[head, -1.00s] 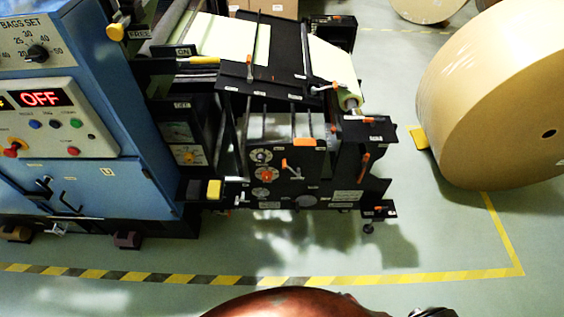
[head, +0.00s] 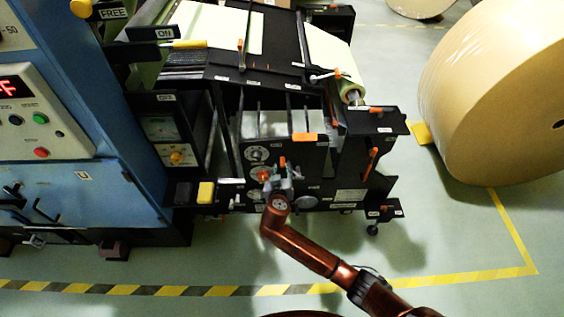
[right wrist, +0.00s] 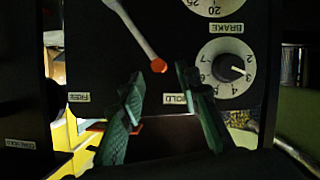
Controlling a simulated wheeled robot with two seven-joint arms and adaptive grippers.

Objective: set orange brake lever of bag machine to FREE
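The orange-tipped brake lever (head: 283,162) is on the black front panel of the bag machine, its lower part hidden by my gripper in the head view. In the right wrist view the panel is upside down. There the pale lever (right wrist: 135,33) slants to its orange tip (right wrist: 158,65), nearer the HOLD label (right wrist: 175,99) than the FREE label (right wrist: 78,97). My right gripper (head: 281,183) is at the panel. In the wrist view its green fingers (right wrist: 158,74) are open, one on each side of the tip, with visible gaps. My left gripper is not in view.
A BRAKE dial (right wrist: 226,68) and an orange knob (head: 264,174) sit close beside the lever. A blue cabinet (head: 75,195) stands left, and a large kraft roll (head: 490,100) stands right. Floor in front is clear, with a striped line (head: 200,290).

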